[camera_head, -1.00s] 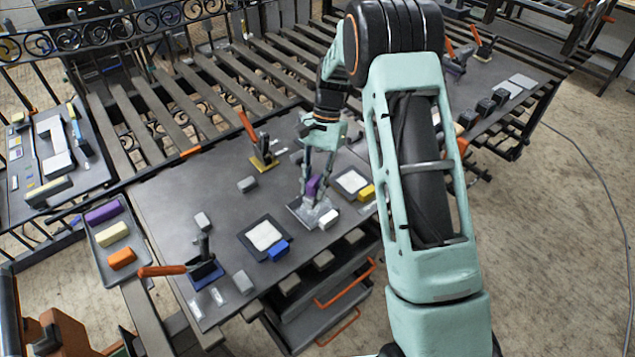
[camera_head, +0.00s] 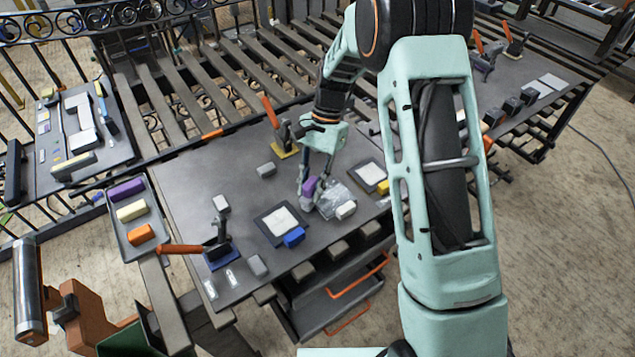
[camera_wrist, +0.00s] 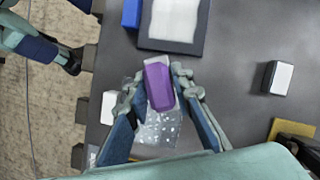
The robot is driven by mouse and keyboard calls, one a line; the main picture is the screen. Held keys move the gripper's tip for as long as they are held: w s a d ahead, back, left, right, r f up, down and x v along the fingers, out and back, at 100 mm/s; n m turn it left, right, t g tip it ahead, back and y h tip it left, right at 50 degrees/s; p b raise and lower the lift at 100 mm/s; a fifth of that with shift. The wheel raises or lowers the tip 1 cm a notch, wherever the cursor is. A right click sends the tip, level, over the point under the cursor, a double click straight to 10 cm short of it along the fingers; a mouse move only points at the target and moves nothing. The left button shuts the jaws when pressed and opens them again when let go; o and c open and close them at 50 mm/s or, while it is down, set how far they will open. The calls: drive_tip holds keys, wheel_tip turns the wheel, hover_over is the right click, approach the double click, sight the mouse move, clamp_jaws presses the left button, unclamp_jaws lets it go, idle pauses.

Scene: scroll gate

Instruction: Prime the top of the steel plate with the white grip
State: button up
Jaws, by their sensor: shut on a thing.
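The steel plate (camera_head: 341,196) lies on the grey table, with a small white grip (camera_head: 345,210) at its front edge. The white grip also shows in the wrist view (camera_wrist: 107,106), partly behind a finger. Pale speckles cover the plate's visible part (camera_wrist: 158,130). My gripper (camera_head: 307,194) is shut on a purple block (camera_wrist: 160,82), which is over the plate's end farther from the wrist in the wrist view. I cannot tell whether the block touches the plate. The block and fingers hide part of the plate.
Framed plates with a blue grip (camera_head: 294,237) and a yellow grip (camera_head: 383,187) lie either side. A tray (camera_head: 125,238) holds purple, cream and orange blocks. Orange-handled clamps (camera_head: 220,245) (camera_head: 283,135) stand on the table. Loose grey blocks (camera_head: 266,170) lie about.

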drive_tip(key=shift+w+a, duration=0.4)
drive_tip(key=shift+w, duration=0.15)
drive_tip(key=shift+w+d+p, duration=0.15)
drive_tip(key=shift+w+d, duration=0.85)
drive_tip(key=shift+d, duration=0.45)
drive_tip(key=shift+w+d+p, duration=0.15)
drive_tip(key=shift+w+d, duration=0.9)
drive_tip(key=shift+d, duration=0.45)
drive_tip(key=shift+w+d+p, duration=0.15)
drive_tip(key=shift+w+d, duration=0.85)
drive_tip(key=shift+d, duration=0.45)
drive_tip(key=shift+r, duration=0.1)
drive_tip(key=shift+r+p, duration=1.75)
drive_tip(key=shift+r, duration=1.15)
wheel_tip(320, 180, up, 3)
drive_tip(key=shift+p, duration=0.9)
drive_tip(key=shift+a, duration=0.1)
